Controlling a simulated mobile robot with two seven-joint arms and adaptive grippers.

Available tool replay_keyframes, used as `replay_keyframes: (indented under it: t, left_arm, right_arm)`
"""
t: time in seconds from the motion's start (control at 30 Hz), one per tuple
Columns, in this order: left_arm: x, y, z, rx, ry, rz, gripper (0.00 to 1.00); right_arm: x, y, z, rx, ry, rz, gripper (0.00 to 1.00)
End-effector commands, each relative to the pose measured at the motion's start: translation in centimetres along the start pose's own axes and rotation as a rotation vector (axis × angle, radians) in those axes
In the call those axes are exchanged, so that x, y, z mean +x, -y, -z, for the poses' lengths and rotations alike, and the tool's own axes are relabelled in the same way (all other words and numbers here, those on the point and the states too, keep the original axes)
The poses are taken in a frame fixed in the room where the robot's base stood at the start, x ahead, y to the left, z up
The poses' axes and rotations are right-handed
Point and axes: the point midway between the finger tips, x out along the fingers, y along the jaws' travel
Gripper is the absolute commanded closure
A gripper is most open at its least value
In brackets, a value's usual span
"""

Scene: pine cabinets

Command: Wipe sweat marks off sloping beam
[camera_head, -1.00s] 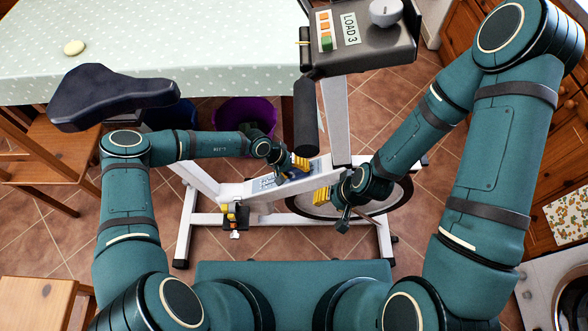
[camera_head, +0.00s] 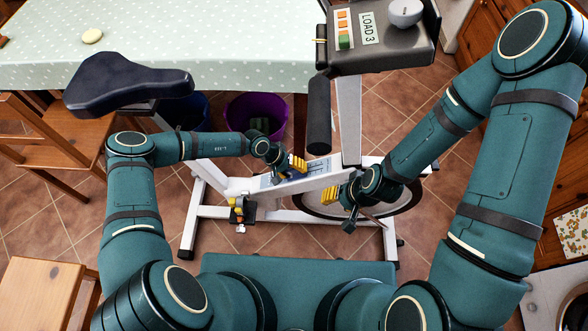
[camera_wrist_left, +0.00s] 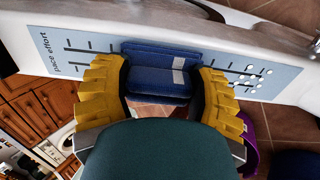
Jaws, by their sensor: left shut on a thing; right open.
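The sloping beam (camera_head: 228,184) is the white middle beam of an exercise bike. A pale blue label (camera_wrist_left: 62,45) with lines and the words "pace effort" runs along it. White drops (camera_wrist_left: 250,80) lie on the label's right part in the left wrist view. My left gripper (camera_head: 292,166) is shut on a blue folded cloth (camera_wrist_left: 160,72) at the beam's label. The cloth hides the label's middle; whether it presses on the surface I cannot tell. My right gripper (camera_head: 338,196) is open and empty, beside the beam over the wheel.
The handlebar post (camera_head: 349,120) and console (camera_head: 382,50) rise behind the beam. The saddle (camera_head: 125,84) overhangs at the left. A pedal (camera_head: 242,210) sits in front of the beam. A purple bucket (camera_head: 256,116) and the dotted-cloth table (camera_head: 210,45) stand behind.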

Motion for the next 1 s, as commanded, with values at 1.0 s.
replay_keyframes:
  t: [1.0]
  left_arm:
    - [0.0, 5.2, -0.1, -0.003, 0.001, 0.001, 0.82]
  right_arm:
    - [0.0, 0.0, 0.0, 0.000, 0.000, 0.000, 0.53]
